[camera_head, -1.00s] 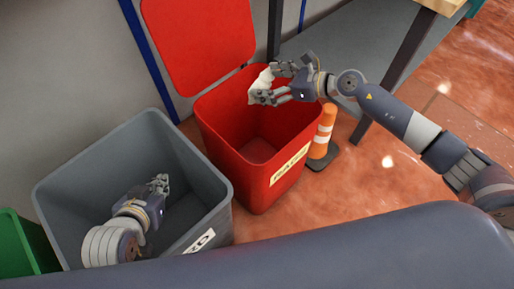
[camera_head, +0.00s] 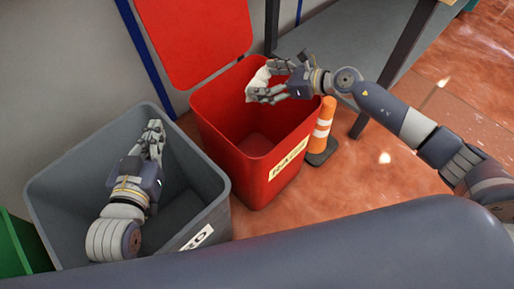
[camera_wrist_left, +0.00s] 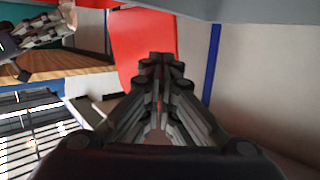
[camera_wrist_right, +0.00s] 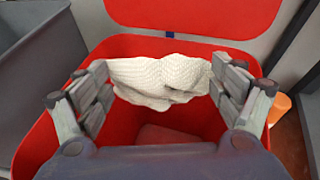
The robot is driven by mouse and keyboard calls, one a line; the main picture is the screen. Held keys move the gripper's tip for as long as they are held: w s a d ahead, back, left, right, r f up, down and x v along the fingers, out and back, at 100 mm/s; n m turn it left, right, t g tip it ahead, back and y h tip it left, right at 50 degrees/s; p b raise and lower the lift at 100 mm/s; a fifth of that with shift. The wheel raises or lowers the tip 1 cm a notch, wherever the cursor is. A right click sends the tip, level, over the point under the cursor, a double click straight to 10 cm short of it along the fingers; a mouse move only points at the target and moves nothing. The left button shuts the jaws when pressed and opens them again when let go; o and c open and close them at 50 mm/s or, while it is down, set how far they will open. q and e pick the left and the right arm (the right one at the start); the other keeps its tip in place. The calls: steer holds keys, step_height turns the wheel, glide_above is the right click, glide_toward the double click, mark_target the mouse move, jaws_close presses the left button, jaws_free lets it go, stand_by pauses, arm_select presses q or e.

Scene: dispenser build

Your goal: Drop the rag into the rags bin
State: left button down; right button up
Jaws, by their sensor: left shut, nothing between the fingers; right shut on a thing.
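The white rag (camera_head: 259,84) is held by my right gripper (camera_head: 268,86) above the open red bin (camera_head: 247,166), near its back rim. In the right wrist view the rag (camera_wrist_right: 160,80) stretches crumpled between the two fingers (camera_wrist_right: 160,85), over the bin's opening. The red bin carries a pale label (camera_head: 288,158), which is only partly legible. Its lid (camera_head: 195,38) stands open behind. My left gripper (camera_head: 153,137) is shut and empty over the grey bin (camera_head: 60,175); its closed fingers also show in the left wrist view (camera_wrist_left: 162,62).
A green bin (camera_head: 22,245) stands at the far left. An orange and white cone (camera_head: 322,127) stands right of the red bin, near a table leg (camera_head: 390,70). The wall is behind the bins. Open floor (camera_head: 370,190) lies to the right.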

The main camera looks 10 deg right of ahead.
steer(key=shift+f+b, duration=0.65)
steer(key=shift+f, duration=0.15)
arm_select(q)
step_height(320, 180, up, 14)
steer(key=s+d+t+h+b, duration=0.1)
steer(key=t+h, duration=0.1)
steer(key=t, duration=0.6)
steer(key=shift+d+h, duration=0.35)
steer(key=shift+h, duration=0.05)
arm_select(e)
steer(key=shift+f, duration=0.85)
arm_select(q)
steer(key=shift+s+f, duration=0.1)
arm_select(e)
steer(key=o, duration=0.7)
steer(key=v, duration=1.2)
